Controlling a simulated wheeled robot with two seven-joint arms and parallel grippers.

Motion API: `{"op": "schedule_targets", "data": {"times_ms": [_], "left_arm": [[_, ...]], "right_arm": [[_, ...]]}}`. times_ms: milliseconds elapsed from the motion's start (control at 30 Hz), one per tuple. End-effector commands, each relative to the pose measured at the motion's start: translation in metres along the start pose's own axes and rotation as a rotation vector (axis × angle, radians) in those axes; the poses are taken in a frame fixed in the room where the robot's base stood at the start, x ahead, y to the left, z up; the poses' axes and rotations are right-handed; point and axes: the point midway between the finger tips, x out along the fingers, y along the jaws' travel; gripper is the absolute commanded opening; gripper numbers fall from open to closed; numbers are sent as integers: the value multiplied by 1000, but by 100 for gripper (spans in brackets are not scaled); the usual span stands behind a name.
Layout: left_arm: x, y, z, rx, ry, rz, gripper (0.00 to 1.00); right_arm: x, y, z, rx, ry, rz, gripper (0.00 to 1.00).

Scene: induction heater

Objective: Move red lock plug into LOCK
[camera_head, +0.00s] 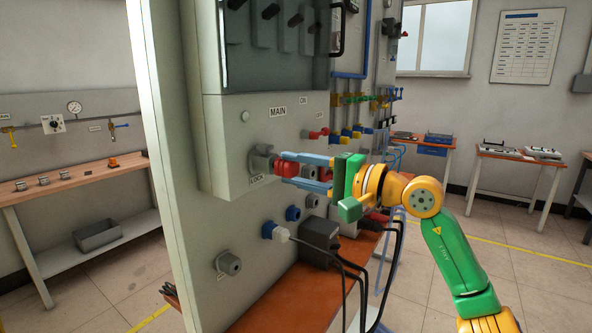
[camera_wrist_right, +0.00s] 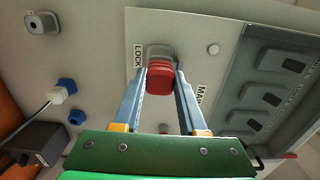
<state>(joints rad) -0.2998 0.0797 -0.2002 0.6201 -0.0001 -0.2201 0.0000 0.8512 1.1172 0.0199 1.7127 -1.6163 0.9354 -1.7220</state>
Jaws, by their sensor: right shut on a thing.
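The red lock plug (camera_head: 287,168) is between the fingertips of my right gripper (camera_head: 305,172), at the grey LOCK socket (camera_head: 262,160) on the cabinet front. In the right wrist view the red plug (camera_wrist_right: 160,77) sits between the two blue-grey fingers and covers most of the LOCK socket (camera_wrist_right: 157,51). My right gripper (camera_wrist_right: 160,88) is shut on the plug. The plug lines up with the socket and appears to meet it; how deep it sits is hidden. The left gripper is not in view.
Below are a blue connector with a cable (camera_head: 272,231), a grey socket (camera_head: 229,264) and a black box (camera_head: 318,240) with hanging cables. A row of switches (camera_wrist_right: 268,94) is beside the LOCK panel. A workbench (camera_head: 90,180) stands at the left; floor is open at the right.

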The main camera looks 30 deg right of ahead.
Motion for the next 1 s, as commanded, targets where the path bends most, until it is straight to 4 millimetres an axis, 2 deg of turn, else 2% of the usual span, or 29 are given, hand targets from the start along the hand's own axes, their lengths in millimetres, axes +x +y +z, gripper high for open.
{"op": "schedule_targets", "data": {"times_ms": [733,767,800,867,1000], "left_arm": [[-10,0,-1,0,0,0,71],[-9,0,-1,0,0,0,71],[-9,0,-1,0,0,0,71],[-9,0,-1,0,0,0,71],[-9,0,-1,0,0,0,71]], "right_arm": [[11,-1,0,0,0,0,0],[11,0,0,0,1,0,49],[11,0,0,0,1,0,60],[11,0,0,0,1,0,76],[11,0,0,0,1,0,76]]}}
